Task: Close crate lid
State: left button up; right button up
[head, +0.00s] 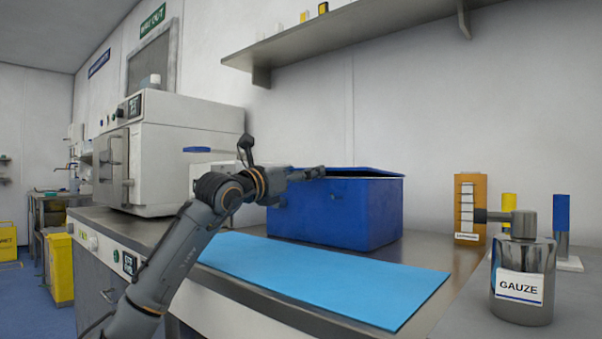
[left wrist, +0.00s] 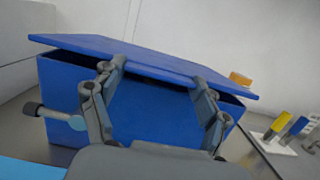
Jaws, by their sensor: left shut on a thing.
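The blue crate (head: 350,215) stands on the steel counter behind a light blue mat. Its blue lid (head: 368,172) lies low over the top, slightly tilted, with a dark gap under it. In the left wrist view the lid (left wrist: 130,53) shows the same gap above the crate walls (left wrist: 62,95). My left gripper (head: 308,173) is at the lid's front edge, and in the left wrist view its fingers (left wrist: 158,72) reach that edge, shut on the lid. The fingertips' exact contact is partly hidden. My right gripper is not in view.
The light blue mat (head: 330,278) lies bare in front of the crate. A white steriliser-like machine (head: 185,130) stands at left. A metal gauze canister (head: 523,285) and an orange rack (head: 480,190) are at right. A shelf (head: 350,28) hangs above.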

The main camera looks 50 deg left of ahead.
pick_arm(q)
jog(key=o, duration=1.7)
jog(key=shift+w+f, duration=0.1)
jog(key=shift+f, duration=0.05)
jog(key=v, duration=1.2)
